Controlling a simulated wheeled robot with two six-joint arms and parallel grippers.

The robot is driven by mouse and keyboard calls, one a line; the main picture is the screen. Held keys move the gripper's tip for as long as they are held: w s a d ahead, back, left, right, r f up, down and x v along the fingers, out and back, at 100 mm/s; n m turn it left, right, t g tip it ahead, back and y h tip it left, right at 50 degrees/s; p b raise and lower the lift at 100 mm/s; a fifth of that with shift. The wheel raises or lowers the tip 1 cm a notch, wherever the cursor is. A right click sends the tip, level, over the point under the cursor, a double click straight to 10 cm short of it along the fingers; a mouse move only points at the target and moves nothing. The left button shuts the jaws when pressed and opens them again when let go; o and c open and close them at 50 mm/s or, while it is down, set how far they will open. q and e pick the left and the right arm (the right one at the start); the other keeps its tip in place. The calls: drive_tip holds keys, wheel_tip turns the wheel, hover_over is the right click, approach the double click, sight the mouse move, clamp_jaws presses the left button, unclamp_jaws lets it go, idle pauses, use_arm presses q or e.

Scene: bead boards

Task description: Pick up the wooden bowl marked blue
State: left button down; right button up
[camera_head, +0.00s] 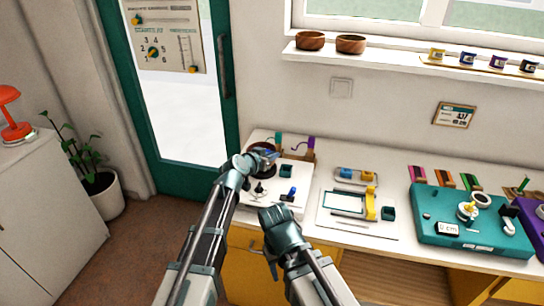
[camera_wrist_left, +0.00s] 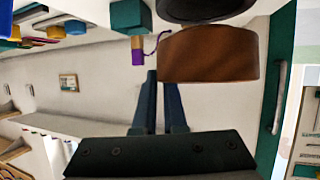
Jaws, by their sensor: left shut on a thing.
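A brown wooden bowl (camera_head: 262,147) is at the back of the white board on the counter, by a dark round disc (camera_head: 262,170). My left gripper (camera_head: 268,155) is at the bowl and partly covers it. In the left wrist view the bowl (camera_wrist_left: 215,55) is large, at the fingertips of my left gripper (camera_wrist_left: 162,78), which is shut on the bowl's edge. The dark disc (camera_wrist_left: 205,8) shows close by it there. No blue mark can be made out for sure on the bowl. My right gripper (camera_head: 280,225) hangs before the counter's front edge; its jaws are unclear.
Two other wooden bowls (camera_head: 310,40) (camera_head: 350,44) stand on the wall shelf. A white tray (camera_head: 355,215) and a teal board (camera_head: 470,230) lie to the right. A green-framed door (camera_head: 230,150) is at left.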

use_arm(q)
wheel_tip(320, 180, up, 7)
drive_tip(key=p, duration=0.5)
drive_tip(key=shift+f+p, duration=0.1)
drive_tip(key=shift+p, duration=0.2)
